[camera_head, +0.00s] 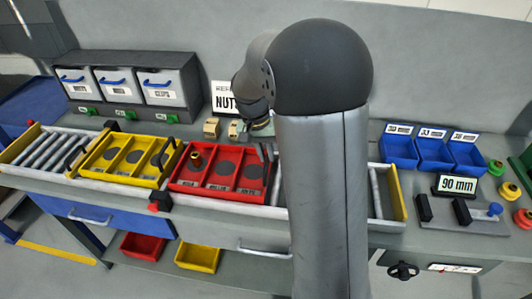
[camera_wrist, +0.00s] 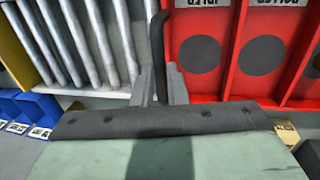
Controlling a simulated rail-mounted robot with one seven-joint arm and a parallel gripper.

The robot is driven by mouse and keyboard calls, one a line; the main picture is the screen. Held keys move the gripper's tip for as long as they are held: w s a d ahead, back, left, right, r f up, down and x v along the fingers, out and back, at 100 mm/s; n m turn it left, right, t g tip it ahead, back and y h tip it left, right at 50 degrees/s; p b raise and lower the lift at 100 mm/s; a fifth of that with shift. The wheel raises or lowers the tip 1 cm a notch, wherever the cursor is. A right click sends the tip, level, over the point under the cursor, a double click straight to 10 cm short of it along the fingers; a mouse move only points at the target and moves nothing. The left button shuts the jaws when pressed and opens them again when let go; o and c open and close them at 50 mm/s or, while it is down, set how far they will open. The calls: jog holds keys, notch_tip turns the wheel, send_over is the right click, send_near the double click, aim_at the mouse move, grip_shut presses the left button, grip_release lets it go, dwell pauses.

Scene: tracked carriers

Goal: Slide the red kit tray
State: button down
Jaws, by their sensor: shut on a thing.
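The red kit tray (camera_head: 215,195) sits on the roller track beside the yellow tray (camera_head: 125,180). It has dark round spots in its compartments, and a brass-coloured piece (camera_head: 196,160) stands in its left one. In the wrist view the red tray (camera_wrist: 205,84) fills the upper right. My gripper (camera_wrist: 160,82) is shut on the dark upright handle (camera_wrist: 157,35) at the tray's end.
Bare rollers (camera_wrist: 75,45) lie beside the red tray's handle end. The yellow track end (camera_head: 398,195) shows right of my arm. A display reading 90 mm (camera_head: 456,184) and blue bins (camera_head: 434,155) stand at the right. Small tan blocks (camera_head: 211,127) stand behind the track.

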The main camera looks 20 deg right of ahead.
jog(key=shift+w+r, duration=0.1)
jog(key=c, duration=1.5)
grip_release()
jog(key=shift+o, duration=0.2)
notch_tip(320, 180, up, 17)
jog(key=w+a, duration=0.1)
jog(key=a, duration=0.1)
jog(key=shift+w+a+b, duration=0.3)
jog(key=shift+a+b, duration=0.1)
jog(key=s+a+f+n, duration=0.1)
jog(key=s+f+n, duration=0.1)
jog(key=s+f, duration=0.3)
jog(key=s+a+f+n+t+y, duration=0.1)
jog(key=s+f, duration=0.4)
jog(key=s, duration=0.6)
jog(key=s+a+f+n, duration=0.3)
jog(key=s+f, duration=0.2)
jog(key=s, duration=0.3)
jog(key=shift+a+f+n+t+y, duration=0.15)
jog(key=shift+f+n+t+y, duration=0.15)
jog(key=shift+t+y, duration=0.1)
